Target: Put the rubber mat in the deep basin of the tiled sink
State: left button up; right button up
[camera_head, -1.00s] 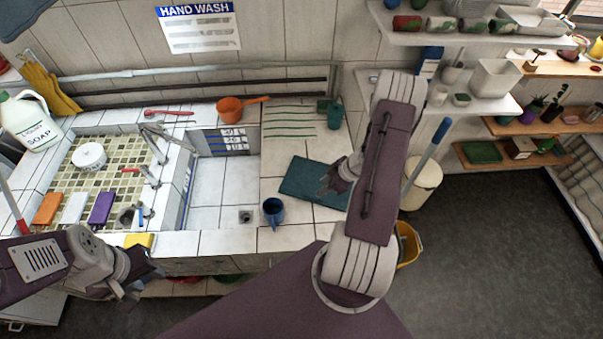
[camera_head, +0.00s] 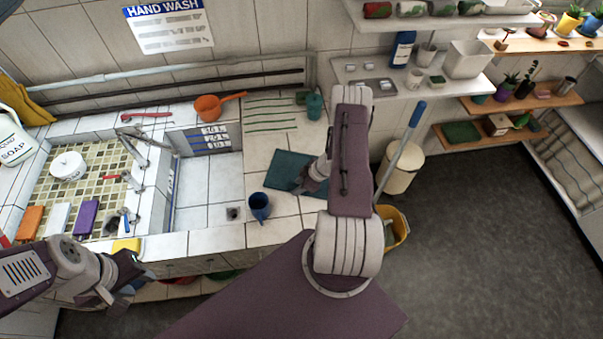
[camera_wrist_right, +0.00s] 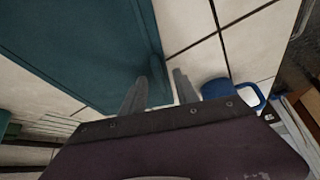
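The teal rubber mat (camera_head: 287,168) lies flat on the tiled counter, right of the deep basin (camera_head: 207,183). The basin's tiled floor looks bare, with a drain at its front right. My right gripper (camera_head: 312,180) is at the mat's right edge. In the right wrist view the mat (camera_wrist_right: 85,45) fills the upper left, and the fingers (camera_wrist_right: 160,85) stand apart on either side of its edge, one over the mat and one over tile. My left gripper (camera_head: 128,270) is low at the sink's front left, away from the mat; its fingers are unclear.
A blue mug (camera_head: 260,206) stands between basin and mat, near the front edge; it shows close to the right fingers (camera_wrist_right: 228,92). An orange dipper (camera_head: 210,107) and a green cup (camera_head: 314,104) stand behind. A faucet (camera_head: 133,140) rises left of the basin. A yellow bucket (camera_head: 398,228) is at right.

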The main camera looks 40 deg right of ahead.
grip_shut()
jog(key=shift+r, duration=0.1)
dwell(1.2)
